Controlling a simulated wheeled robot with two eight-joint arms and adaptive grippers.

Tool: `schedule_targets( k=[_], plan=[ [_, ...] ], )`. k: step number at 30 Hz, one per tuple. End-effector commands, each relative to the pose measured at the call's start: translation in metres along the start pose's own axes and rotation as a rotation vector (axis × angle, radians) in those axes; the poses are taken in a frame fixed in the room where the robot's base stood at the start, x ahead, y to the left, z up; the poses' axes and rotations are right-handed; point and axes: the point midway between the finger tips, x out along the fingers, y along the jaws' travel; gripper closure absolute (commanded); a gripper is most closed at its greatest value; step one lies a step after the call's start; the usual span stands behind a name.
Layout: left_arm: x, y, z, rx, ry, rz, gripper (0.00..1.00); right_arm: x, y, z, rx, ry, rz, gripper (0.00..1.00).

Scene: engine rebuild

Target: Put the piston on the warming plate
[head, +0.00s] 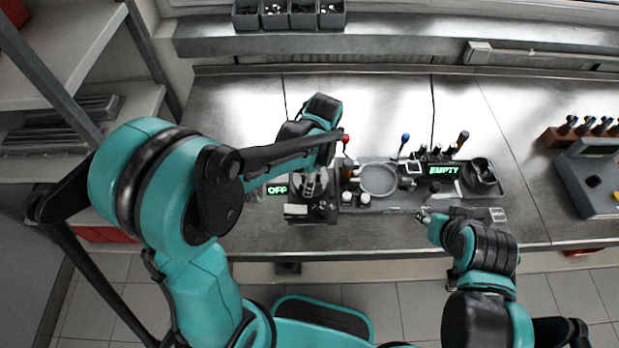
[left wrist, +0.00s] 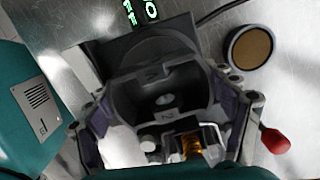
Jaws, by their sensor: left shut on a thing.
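My left gripper (head: 311,186) is shut on a dark grey, hollow, curved part that looks like the piston (left wrist: 163,98); its fingers show on both sides of it in the left wrist view (left wrist: 168,118). In the head view the arm and fingers mostly hide this part. A dark unit beside the green OFF display (head: 277,190) lies under the gripper and may be the warming plate; I cannot tell whether the part touches it. My right gripper (head: 424,215) is empty near the tray's front edge; its finger gap is too small to read.
A grey tray (head: 405,206) holds a ring-shaped dish (head: 379,179), white caps, tools and an EMPTY display (head: 443,170). A red-knobbed lever (left wrist: 275,141) stands close to my left gripper. A round tan disc (left wrist: 250,47) lies nearby.

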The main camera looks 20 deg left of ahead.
Motion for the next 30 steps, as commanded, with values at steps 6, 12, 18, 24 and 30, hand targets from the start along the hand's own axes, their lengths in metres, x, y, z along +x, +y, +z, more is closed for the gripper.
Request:
schedule_targets(
  k=[6, 12, 18, 24, 30],
  plan=[
    [0.009, 0.0, -0.001, 0.0, 0.0, 0.0, 0.63, 0.003, 0.0, 0.002, 0.0, 0.0, 0.0, 0.6],
    [0.012, 0.0, -0.002, 0.0, 0.0, 0.0, 0.63, 0.005, 0.0, 0.004, 0.0, 0.0, 0.0, 0.6],
    [0.011, 0.0, -0.002, 0.0, 0.0, 0.0, 0.0, 0.005, 0.0, 0.003, 0.0, 0.0, 0.0, 0.6],
    [0.011, 0.0, -0.002, 0.0, 0.0, 0.0, 0.0, 0.005, 0.0, 0.003, 0.0, 0.0, 0.0, 0.6],
    [-0.001, 0.0, -0.001, 0.0, 0.0, 0.0, 0.0, -0.001, 0.0, -0.001, 0.0, 0.0, 0.0, 0.6]
  ],
)
